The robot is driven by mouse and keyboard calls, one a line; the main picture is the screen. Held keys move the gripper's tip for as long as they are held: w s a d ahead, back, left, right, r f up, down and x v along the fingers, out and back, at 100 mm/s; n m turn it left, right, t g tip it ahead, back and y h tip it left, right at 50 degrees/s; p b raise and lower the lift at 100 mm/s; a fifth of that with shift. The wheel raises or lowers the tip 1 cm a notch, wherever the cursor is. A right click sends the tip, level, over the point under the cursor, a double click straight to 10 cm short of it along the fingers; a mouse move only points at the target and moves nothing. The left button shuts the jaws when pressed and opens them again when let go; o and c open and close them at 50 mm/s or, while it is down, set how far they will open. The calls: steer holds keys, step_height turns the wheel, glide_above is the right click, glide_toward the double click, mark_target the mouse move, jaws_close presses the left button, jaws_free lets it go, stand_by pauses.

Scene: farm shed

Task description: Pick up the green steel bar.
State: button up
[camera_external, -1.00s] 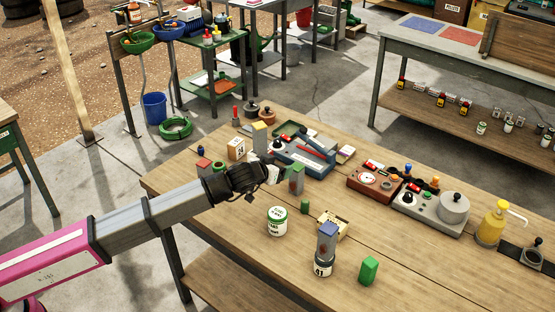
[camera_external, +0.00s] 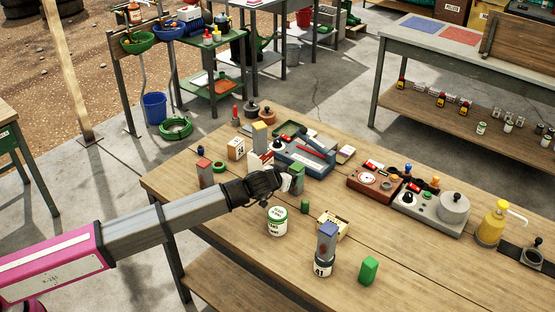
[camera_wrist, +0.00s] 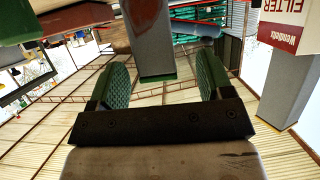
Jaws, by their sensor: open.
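In the wrist view the bar (camera_wrist: 150,38) hangs from the top edge between my two green-padded fingers (camera_wrist: 160,62). The fingers are open, with a gap on each side of the bar. I cannot tell how deep the bar lies between them.
A white paint can (camera_external: 277,221) stands just in front of my gripper. A red-and-white filter box (camera_external: 259,162) stands behind; it also shows in the wrist view (camera_wrist: 291,28). A blue-topped bar (camera_external: 327,240) and a green block (camera_external: 369,270) stand right.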

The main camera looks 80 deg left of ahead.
steer(key=x, duration=0.4)
steer(key=shift+w+d+f, duration=0.1)
steer(key=shift+w, duration=0.15)
steer(key=c, duration=1.2)
